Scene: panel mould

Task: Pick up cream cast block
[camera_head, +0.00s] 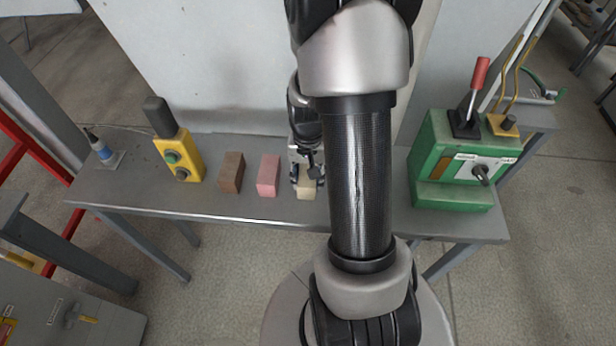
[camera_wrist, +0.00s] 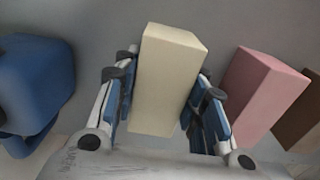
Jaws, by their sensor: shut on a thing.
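The cream cast block (camera_wrist: 165,80) is between the two fingers of my gripper (camera_wrist: 163,100) in the wrist view, with the blue finger pads against its sides. In the head view the cream block (camera_head: 306,191) shows at the front of the grey bench, partly hidden by my gripper (camera_head: 307,178). My gripper is shut on the block. I cannot tell whether the block still touches the bench top.
A pink block (camera_head: 268,175) and a brown block (camera_head: 231,172) stand to the left on the bench (camera_head: 140,189). A green lever machine (camera_head: 455,165) stands to the right.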

